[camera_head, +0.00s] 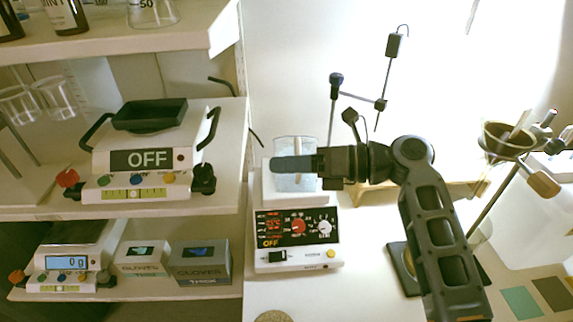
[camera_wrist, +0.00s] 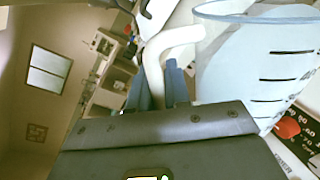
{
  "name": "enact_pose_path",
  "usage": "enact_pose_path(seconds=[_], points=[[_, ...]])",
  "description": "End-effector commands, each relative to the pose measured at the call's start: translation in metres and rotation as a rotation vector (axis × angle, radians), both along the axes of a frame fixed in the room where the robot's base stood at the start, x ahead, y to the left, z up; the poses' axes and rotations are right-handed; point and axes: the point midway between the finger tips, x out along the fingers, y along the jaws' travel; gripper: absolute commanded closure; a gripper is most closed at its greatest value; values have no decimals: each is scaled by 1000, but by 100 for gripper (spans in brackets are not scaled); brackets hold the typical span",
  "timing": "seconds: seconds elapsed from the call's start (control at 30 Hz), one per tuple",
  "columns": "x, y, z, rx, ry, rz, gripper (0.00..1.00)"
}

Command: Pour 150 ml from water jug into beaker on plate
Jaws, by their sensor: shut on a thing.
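A clear jug with dark graduation marks (camera_wrist: 262,65) fills the right of the wrist view. Its pale handle (camera_wrist: 160,60) passes between the blue fingers of my gripper (camera_wrist: 158,88), which is shut on it. In the head view my gripper (camera_head: 292,164) points left, in front of a clear vessel (camera_head: 287,147), which appears to be the same jug. It looks upright, over the white plate (camera_head: 271,196) of a hotplate stirrer (camera_head: 297,240) whose display reads OFF. I cannot tell whether the jug touches the plate. No separate beaker can be made out there.
A shelf at left holds an OFF scale (camera_head: 150,158), a lower scale (camera_head: 68,262) and glove boxes (camera_head: 200,262). Several glass vessels (camera_head: 50,98) stand at far left. A thin rod stand (camera_head: 385,75) rises behind my gripper. A funnel (camera_head: 505,140) stands at right.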

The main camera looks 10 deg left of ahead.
Motion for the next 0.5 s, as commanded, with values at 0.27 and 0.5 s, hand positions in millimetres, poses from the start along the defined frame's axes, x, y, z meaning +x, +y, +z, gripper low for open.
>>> enact_pose_path(seconds=[0.27, 0.5], points=[[1, -2, 5, -4, 22, 0, 100], [1, -3, 6, -4, 28, 1, 100]])
